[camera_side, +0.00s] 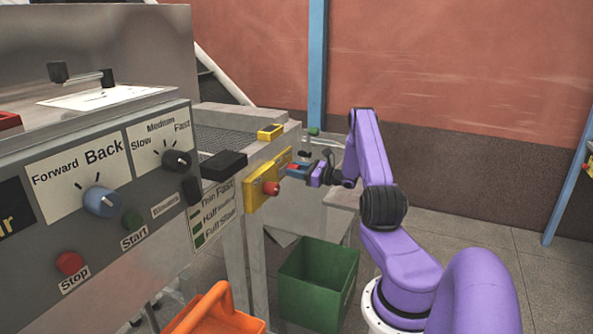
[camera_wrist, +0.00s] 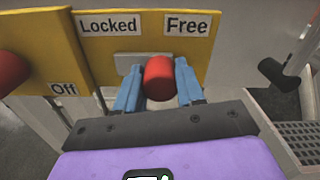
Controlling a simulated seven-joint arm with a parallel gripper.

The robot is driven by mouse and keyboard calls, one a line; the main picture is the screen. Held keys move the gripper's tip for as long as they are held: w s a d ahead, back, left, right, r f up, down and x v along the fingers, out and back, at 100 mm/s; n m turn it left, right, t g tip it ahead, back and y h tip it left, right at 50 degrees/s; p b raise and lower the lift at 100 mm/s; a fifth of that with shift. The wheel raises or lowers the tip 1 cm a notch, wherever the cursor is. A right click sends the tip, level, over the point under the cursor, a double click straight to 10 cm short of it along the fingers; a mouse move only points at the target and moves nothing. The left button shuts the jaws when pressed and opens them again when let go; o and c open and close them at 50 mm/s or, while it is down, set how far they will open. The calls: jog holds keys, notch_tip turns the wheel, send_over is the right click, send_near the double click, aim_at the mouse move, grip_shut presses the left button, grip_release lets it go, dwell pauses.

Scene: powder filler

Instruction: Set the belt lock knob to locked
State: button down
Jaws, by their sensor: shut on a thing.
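The belt lock knob (camera_wrist: 159,77) is red and stands out from a small grey plate (camera_wrist: 128,58) on a yellow panel (camera_wrist: 228,20) in the wrist view. It sits below and between the "Locked" label (camera_wrist: 109,25) and the "Free" label (camera_wrist: 187,23), at the right part of the plate. My gripper (camera_wrist: 160,84) has its blue fingers on both sides of the knob and is shut on it. In the side view my gripper (camera_side: 297,171) is at the right end of the yellow panel, and I cannot make out the knob clearly there.
Another red knob (camera_side: 271,188) is left of my gripper, above an "Off" label (camera_wrist: 63,89). A dark cylindrical part (camera_wrist: 277,73) and a grate (camera_wrist: 302,142) are at the right in the wrist view. A green bin (camera_side: 318,285) stands below. A control panel (camera_side: 90,235) is at left.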

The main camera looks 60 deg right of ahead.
aim_at(282, 172)
jog(key=shift+a, duration=2.05)
jog(key=c, duration=0.7)
grip_release()
jog(key=shift+s, duration=0.1)
jog(key=shift+s, duration=0.2)
jog(key=s, duration=1.7)
